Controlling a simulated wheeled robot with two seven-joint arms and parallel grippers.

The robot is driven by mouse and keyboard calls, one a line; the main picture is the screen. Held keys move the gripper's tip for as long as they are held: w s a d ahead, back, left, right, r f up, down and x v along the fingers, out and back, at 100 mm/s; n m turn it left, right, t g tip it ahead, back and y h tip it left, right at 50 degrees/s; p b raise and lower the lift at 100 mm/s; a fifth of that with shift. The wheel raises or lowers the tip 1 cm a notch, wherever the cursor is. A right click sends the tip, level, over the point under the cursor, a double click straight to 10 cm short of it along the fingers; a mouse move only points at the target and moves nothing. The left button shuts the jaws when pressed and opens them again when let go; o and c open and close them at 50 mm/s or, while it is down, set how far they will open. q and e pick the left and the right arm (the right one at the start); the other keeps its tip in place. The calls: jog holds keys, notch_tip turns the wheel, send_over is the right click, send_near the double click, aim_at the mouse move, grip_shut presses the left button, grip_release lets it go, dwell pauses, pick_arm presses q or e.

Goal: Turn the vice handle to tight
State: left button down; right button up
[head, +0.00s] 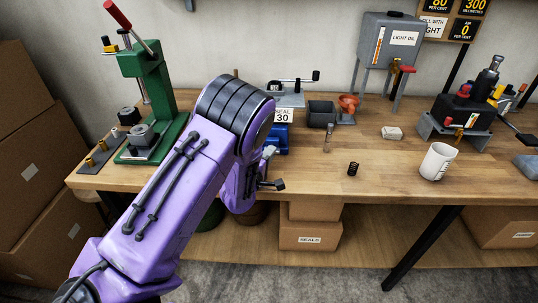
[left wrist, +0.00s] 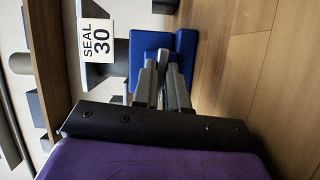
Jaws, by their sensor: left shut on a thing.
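The blue vice (head: 277,138) sits at the front edge of the wooden bench, partly hidden behind my left arm. A grey metal piece (head: 269,152) and a dark-ended bar (head: 277,185), which look like the vice handle, show just right of my purple wrist. In the left wrist view the blue vice (left wrist: 150,45) is straight ahead of my left gripper (left wrist: 161,78). The fingers are close together at the vice's front, shut on the vice handle; the grip itself is mostly hidden. My right gripper is not in view.
Behind the vice are a SEAL 30 sign (head: 283,117) and a grey bin (head: 321,114). A green press (head: 150,90) stands left. A small spring (head: 353,168) and a white mug (head: 437,161) stand right. The bench is clear between them.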

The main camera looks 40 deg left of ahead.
pick_arm(q)
jog(key=m+p, duration=0.1)
jog(key=m+g+p, duration=0.1)
jog(key=m+p, duration=0.1)
jog(key=shift+r+g, duration=0.3)
jog(key=shift+r, duration=0.05)
jog(key=m+g+p, duration=0.1)
jog(key=m, duration=0.1)
jog(key=m+g+y+p, duration=0.1)
jog(key=m, duration=0.1)
jog(key=shift+w+d, duration=0.1)
jog(key=shift+d, duration=0.1)
jog(key=m+g+y+p, duration=0.1)
jog(key=m, duration=0.2)
jog(key=shift+d+y, duration=0.1)
jog(key=shift+y, duration=0.3)
jog(key=shift+w+d+m+g+y+p, duration=0.1)
jog(key=shift+m+g+y+p, duration=0.3)
jog(key=shift+m+g+y, duration=0.55)
jog(key=shift+m+t, duration=0.25)
jog(key=shift+m, duration=0.1)
jog(key=c, duration=1.2)
grip_release()
jog(key=shift+o, duration=0.2)
